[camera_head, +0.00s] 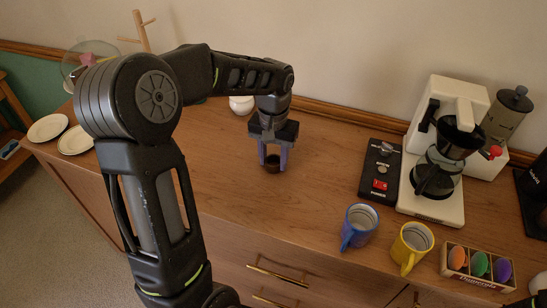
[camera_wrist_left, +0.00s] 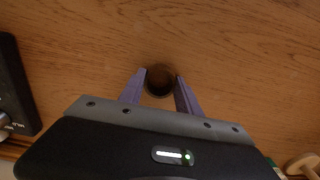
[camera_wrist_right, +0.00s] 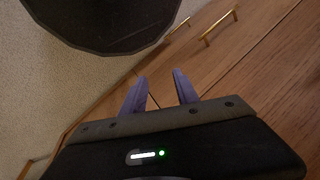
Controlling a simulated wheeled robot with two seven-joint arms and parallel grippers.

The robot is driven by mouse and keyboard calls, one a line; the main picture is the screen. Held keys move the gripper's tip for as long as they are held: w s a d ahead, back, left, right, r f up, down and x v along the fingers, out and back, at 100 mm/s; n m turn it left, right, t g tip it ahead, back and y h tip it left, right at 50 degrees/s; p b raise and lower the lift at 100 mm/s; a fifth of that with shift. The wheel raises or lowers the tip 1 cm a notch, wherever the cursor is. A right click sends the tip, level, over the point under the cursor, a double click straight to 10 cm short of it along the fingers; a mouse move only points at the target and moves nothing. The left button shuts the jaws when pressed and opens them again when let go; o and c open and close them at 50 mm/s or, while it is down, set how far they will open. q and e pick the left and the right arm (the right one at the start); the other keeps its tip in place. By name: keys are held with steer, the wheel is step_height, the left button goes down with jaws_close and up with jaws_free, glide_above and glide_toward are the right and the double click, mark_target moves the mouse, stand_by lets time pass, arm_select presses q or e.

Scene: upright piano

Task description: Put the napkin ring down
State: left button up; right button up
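The napkin ring (camera_head: 272,166) is a short, dark brown ring at the middle of the wooden cabinet top. My left gripper (camera_head: 274,160) points down over it, with one purple finger on each side. In the left wrist view the ring (camera_wrist_left: 159,81) sits between the fingertips (camera_wrist_left: 161,76), which appear to touch its sides. The ring looks to be at or very near the wood; a small gap under it cannot be told. My right gripper (camera_wrist_right: 160,76) is open and empty, away from the cabinet top, and shows only in the right wrist view.
A black control box (camera_head: 380,171) and coffee maker (camera_head: 440,170) stand to the right. A blue mug (camera_head: 358,226), yellow mug (camera_head: 411,246) and egg box (camera_head: 478,266) line the front edge. White plates (camera_head: 47,128) lie at left. A white pot (camera_head: 241,104) stands behind. Wood around the ring is clear.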

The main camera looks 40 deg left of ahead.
arm_select(q)
steer(key=o, duration=0.4)
steer(key=shift+c, duration=0.2)
step_height(320, 180, up, 12)
steer(key=shift+r, duration=0.2)
stand_by(0.7)
